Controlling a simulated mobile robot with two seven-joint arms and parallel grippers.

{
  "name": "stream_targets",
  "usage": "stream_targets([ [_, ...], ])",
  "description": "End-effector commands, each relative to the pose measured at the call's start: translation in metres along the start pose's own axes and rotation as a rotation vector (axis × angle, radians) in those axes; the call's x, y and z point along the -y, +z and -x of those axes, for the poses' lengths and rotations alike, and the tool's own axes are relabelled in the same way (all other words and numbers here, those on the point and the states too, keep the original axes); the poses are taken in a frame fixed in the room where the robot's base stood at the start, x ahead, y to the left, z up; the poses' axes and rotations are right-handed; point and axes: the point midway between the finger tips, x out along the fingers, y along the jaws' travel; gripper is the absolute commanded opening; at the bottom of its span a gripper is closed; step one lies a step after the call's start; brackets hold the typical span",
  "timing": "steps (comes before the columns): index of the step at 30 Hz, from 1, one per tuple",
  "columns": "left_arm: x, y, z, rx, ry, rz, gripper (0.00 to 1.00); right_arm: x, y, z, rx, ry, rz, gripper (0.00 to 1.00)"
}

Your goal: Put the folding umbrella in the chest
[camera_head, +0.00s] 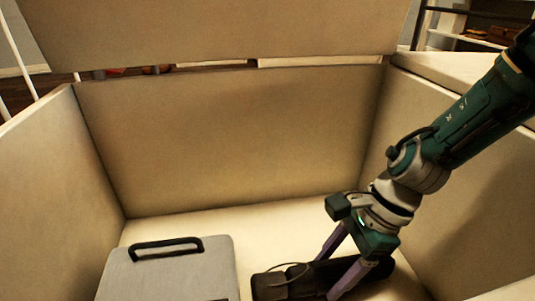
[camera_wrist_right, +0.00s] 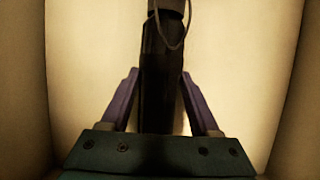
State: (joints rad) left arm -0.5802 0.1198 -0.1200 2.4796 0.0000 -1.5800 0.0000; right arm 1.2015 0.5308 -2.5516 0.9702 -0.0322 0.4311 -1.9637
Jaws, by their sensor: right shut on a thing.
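The folding umbrella (camera_head: 295,284) is a dark, long, slim bundle with a thin wrist loop at its left end. It is low inside the open cream chest (camera_head: 230,140), close to the floor; I cannot tell whether it touches the floor. My right gripper (camera_head: 335,275) reaches down into the chest with its purple fingers on either side of the umbrella, shut on it. In the right wrist view the umbrella (camera_wrist_right: 160,80) runs between the two fingers, its loop at the far end. My left gripper is not in view.
A grey flat case (camera_head: 175,272) with a black handle lies on the chest floor left of the umbrella. The chest walls rise on both sides, and the raised lid (camera_head: 215,30) stands at the back. The floor behind the umbrella is clear.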

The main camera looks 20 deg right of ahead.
Motion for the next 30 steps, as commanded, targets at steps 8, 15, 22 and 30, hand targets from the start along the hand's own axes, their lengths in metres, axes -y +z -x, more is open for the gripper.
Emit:
stream_targets([
  [8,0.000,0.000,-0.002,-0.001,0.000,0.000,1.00,0.000,-0.001,-0.002,0.000,0.000,-0.001,0.86],
  [15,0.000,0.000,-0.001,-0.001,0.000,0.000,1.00,0.000,-0.001,-0.002,0.000,0.000,-0.001,0.92],
  [22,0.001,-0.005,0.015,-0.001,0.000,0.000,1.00,0.000,0.002,0.018,0.000,-0.001,-0.003,0.92],
  [30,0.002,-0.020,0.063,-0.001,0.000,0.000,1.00,0.000,0.003,0.081,-0.001,-0.001,-0.005,0.92],
])
